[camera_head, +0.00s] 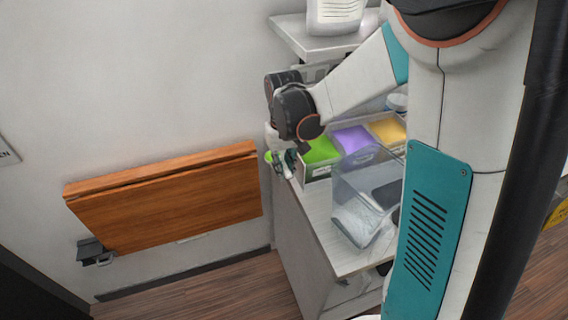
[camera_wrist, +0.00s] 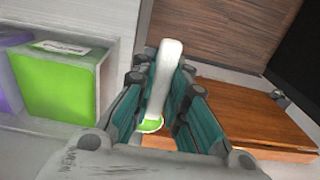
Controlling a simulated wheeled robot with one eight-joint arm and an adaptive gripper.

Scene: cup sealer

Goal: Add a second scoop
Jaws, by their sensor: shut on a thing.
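My gripper (camera_head: 288,165) is shut on a white scoop (camera_wrist: 168,75); in the wrist view its handle stands between my two fingers (camera_wrist: 160,105). Green powder (camera_wrist: 150,125) shows at the scoop's far end, and a small green spot also shows beside my gripper in the head view. The bin of green powder (camera_head: 318,152) is on the counter just right of my gripper, and it shows at the left in the wrist view (camera_wrist: 55,85). A purple bin (camera_head: 351,139) and a yellow bin (camera_head: 388,129) stand beside it. No cup can be made out.
A clear box (camera_head: 362,200) stands on the white counter (camera_head: 335,255), in front of the bins. A wooden fold-down board (camera_head: 165,200) is on the wall to the left. A shelf (camera_head: 305,42) with a white container is above. My arm hides the counter's right part.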

